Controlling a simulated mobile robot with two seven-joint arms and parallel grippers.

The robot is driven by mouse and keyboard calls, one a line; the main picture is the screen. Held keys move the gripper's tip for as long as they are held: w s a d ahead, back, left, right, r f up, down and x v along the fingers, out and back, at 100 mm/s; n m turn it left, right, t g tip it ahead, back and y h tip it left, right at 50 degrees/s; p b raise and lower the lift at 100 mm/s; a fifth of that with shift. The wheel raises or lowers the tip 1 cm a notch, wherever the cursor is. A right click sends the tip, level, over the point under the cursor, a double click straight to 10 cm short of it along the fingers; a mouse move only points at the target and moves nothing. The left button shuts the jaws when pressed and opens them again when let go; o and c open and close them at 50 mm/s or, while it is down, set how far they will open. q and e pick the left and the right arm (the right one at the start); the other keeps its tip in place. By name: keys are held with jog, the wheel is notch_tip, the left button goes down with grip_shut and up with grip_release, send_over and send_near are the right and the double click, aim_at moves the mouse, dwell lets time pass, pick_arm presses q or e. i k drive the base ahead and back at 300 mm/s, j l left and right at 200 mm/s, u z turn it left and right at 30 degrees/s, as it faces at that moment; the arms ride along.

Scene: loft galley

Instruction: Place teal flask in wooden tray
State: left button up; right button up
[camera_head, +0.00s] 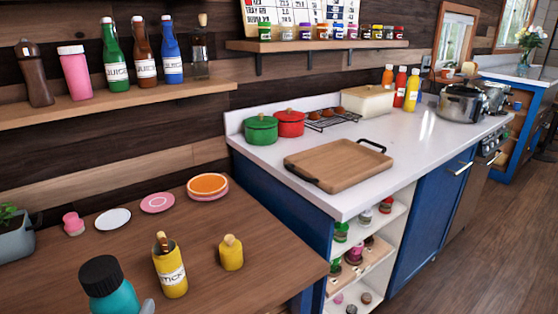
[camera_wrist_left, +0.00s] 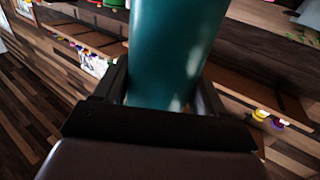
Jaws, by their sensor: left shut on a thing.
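The teal flask (camera_head: 118,300) with a black cap shows at the bottom left of the head view, cut off by the lower edge. In the left wrist view the teal flask (camera_wrist_left: 172,45) fills the middle, between the dark fingers of my left gripper (camera_wrist_left: 163,92), which is shut on it. In the head view only a small grey piece, perhaps of this gripper, shows beside the flask. The flask's lower end is hidden in the head view. The wooden tray (camera_head: 340,163), with black handles, lies empty on the white counter. My right gripper is not in view.
A yellow canister (camera_head: 170,270) and a small yellow jar (camera_head: 231,253) stand on the wooden table (camera_head: 215,225), right of the flask. Green (camera_head: 261,130) and red (camera_head: 290,123) pots and a wire rack (camera_head: 330,119) are behind the tray. Bare counter lies right of the tray.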

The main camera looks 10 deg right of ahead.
aim_at(330, 173)
jog(key=i+l+u, duration=0.15)
jog(key=l, duration=0.8)
jog(key=i+l+u, duration=0.1)
jog(key=l, duration=0.85)
jog(key=i+l+u, duration=0.15)
jog(key=l, duration=0.8)
jog(key=i+l+u, duration=0.15)
jog(key=l, duration=0.85)
